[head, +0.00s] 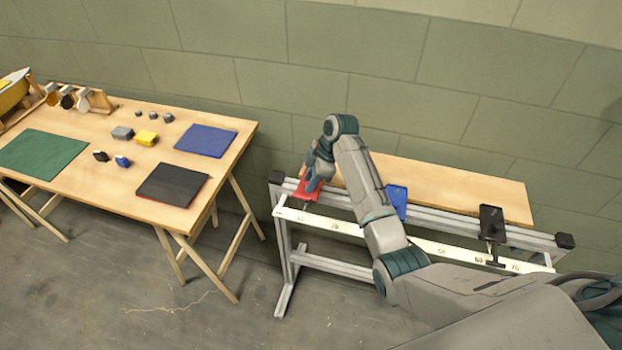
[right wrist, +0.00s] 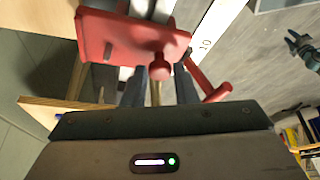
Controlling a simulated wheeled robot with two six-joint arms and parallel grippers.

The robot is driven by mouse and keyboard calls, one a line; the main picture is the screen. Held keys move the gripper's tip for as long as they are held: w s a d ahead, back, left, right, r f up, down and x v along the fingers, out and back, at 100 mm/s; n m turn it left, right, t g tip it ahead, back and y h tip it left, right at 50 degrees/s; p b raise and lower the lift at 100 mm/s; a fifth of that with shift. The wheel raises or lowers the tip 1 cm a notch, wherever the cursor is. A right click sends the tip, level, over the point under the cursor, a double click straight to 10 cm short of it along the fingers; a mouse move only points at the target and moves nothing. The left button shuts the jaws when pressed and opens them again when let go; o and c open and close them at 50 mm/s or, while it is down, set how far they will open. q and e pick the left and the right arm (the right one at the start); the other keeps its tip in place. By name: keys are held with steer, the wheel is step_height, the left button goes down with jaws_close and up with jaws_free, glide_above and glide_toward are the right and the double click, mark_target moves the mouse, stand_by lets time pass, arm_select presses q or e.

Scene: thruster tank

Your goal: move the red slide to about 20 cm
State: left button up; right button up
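The red slide (head: 305,189) sits near the left end of the rail, by the low scale marks around 10. My right gripper (head: 314,182) is at it, reaching down from above. In the right wrist view the red slide (right wrist: 120,38) shows its plate, a round knob and a side lever. The two fingers of my right gripper (right wrist: 160,78) stand apart with the knob between their tips. I cannot tell whether they press on it. The number 10 shows on the white scale (right wrist: 210,35) beside the slide.
A blue slide (head: 397,202) stands mid-rail, partly behind my right arm, and a black slide (head: 491,223) is near the right end. A wooden board (head: 450,184) lies behind the rail. A work table (head: 110,190) with mats and small blocks stands to the left, with floor between.

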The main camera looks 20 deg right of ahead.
jaws_close()
steer(key=shift+s+d+r, duration=0.1)
steer(key=shift+s+d, duration=0.05)
steer(key=shift+d, duration=0.05)
steer(key=s+d+p, duration=0.1)
steer(key=d, duration=0.1)
steer(key=s+d+p, duration=0.2)
steer(key=d, duration=0.1)
steer(key=s+d+p, duration=0.2)
steer(key=d, duration=0.1)
steer(key=shift+s+d, duration=0.1)
steer(key=shift+s, duration=0.15)
steer(key=shift+w+a, duration=0.1)
steer(key=shift+a, duration=0.1)
steer(key=o, duration=0.5)
jaws_free()
steer(key=shift+o, duration=0.2)
steer(key=w+b+v, duration=0.1)
steer(key=b+v, duration=0.1)
steer(key=v, duration=0.8)
steer(key=shift+s+d+r+b, duration=0.25)
steer(key=shift+s+r+b, duration=0.1)
steer(key=shift+s, duration=0.15)
